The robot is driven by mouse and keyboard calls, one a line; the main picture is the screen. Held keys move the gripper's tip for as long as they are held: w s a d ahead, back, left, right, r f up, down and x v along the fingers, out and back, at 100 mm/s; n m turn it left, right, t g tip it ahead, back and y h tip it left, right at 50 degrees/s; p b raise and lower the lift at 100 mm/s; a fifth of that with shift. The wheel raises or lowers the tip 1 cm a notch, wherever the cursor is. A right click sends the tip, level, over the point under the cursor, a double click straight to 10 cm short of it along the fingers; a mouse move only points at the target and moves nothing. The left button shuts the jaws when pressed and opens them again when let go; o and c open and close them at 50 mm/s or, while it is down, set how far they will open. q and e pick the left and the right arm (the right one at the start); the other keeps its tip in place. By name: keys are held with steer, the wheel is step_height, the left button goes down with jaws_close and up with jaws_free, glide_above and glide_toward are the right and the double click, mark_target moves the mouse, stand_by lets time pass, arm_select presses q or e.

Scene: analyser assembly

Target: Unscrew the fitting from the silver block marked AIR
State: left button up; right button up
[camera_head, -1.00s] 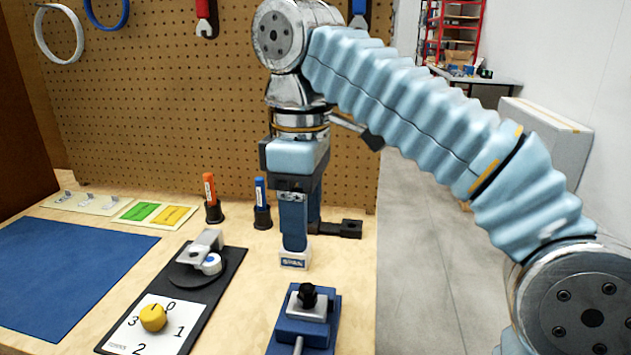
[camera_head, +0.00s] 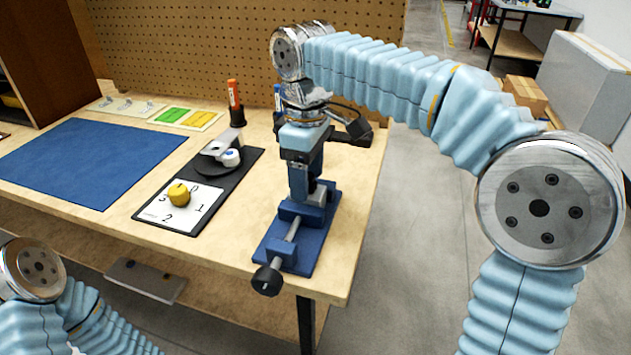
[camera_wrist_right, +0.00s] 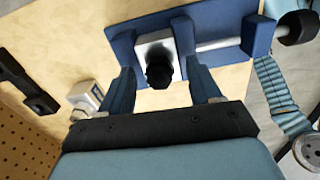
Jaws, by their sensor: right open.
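The silver block (camera_wrist_right: 151,50) sits in a blue vise (camera_wrist_right: 217,20), and a black fitting (camera_wrist_right: 159,76) stands up from it in the right wrist view. My right gripper (camera_wrist_right: 160,84) is open above the block, its two blue fingers on either side of the fitting, with visible gaps. In the head view my right gripper (camera_head: 299,195) points down over the vise (camera_head: 290,240), hiding the fitting and part of the silver block (camera_head: 318,193). No AIR mark is legible. My left arm shows at the lower left of the head view, its gripper out of sight.
Left of the vise is a black plate (camera_head: 232,178) with a yellow dial (camera_head: 179,195). A blue mat (camera_head: 90,160) lies farther left. A small white labelled block (camera_wrist_right: 86,96) stands near the vise. The vise handle (camera_head: 267,280) overhangs the table's front edge.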

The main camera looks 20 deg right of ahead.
steer(key=shift+f, duration=0.2)
steer(key=shift+c, duration=0.3)
steer(key=c, duration=1.1)
steer(key=shift+o, duration=0.2)
steer(key=n, duration=0.4)
steer(key=n, duration=0.4)
steer(key=shift+r, duration=2.55)
